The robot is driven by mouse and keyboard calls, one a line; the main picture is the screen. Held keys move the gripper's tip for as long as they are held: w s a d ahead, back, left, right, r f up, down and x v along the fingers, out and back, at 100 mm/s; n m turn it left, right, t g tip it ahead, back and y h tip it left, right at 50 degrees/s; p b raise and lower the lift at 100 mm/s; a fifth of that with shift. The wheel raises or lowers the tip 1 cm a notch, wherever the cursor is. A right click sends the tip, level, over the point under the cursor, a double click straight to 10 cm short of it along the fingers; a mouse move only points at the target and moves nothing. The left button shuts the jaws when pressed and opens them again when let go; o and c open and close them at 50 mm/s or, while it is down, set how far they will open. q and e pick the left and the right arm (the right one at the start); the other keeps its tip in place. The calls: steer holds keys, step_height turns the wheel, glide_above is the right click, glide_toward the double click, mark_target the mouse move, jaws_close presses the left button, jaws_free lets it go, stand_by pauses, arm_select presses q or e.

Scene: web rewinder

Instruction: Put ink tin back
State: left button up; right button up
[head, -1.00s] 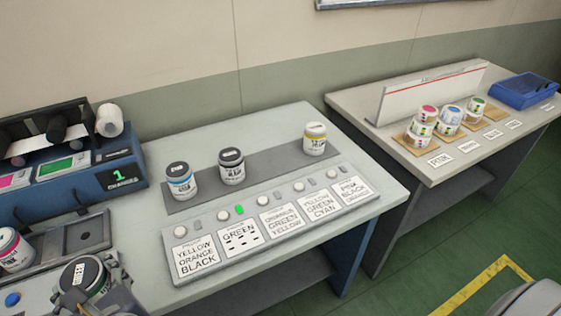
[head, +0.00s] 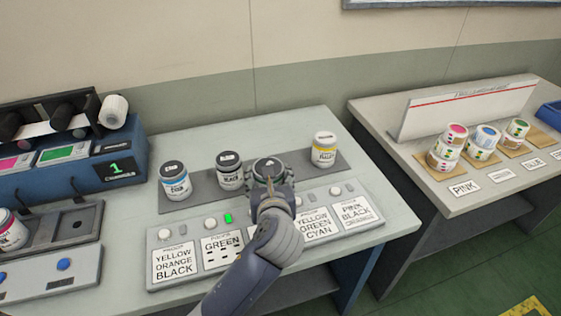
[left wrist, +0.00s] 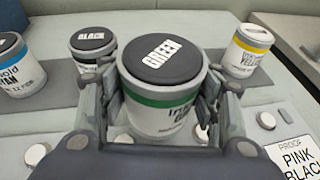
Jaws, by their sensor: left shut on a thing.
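The green ink tin (left wrist: 160,85), white with a green band and a dark lid marked GREEN, is between the fingers of my left gripper (left wrist: 160,100), which is shut on it. In the head view the tin's dark lid (head: 268,168) shows at the grey strip (head: 205,189), right of the black tin; my left gripper (head: 271,190) hides most of its body. I cannot tell whether its base touches the strip. The cyan tin (head: 175,181), black tin (head: 230,171) and yellow tin (head: 323,150) stand upright on the strip. My right gripper is not in view.
A panel of proof cards (head: 174,262) with round buttons and a lit green lamp (head: 228,218) lies in front of the strip. A blue machine (head: 120,165) stands left. The right table (head: 400,150) bears stacked tins (head: 445,150) and a white board (head: 470,108).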

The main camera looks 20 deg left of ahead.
arm_select(q)
steer(key=w, duration=0.2)
steer(key=w+a, duration=0.1)
steer(key=w, duration=0.4)
steer(key=shift+a+f, duration=0.25)
steer(key=w, duration=0.4)
steer(key=w+a, duration=0.1)
steer(key=w, duration=0.1)
steer(key=shift+w+f+b, duration=0.2)
steer(key=shift+f+b, duration=0.1)
steer(key=shift+w+f, duration=0.1)
step_height(320, 180, down, 3)
steer(key=shift+f+b, duration=0.2)
steer(key=shift+b, duration=0.1)
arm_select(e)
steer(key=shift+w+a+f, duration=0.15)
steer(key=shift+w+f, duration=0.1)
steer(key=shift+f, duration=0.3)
arm_select(q)
steer(key=o, duration=1.4)
steer(key=shift+f, duration=0.15)
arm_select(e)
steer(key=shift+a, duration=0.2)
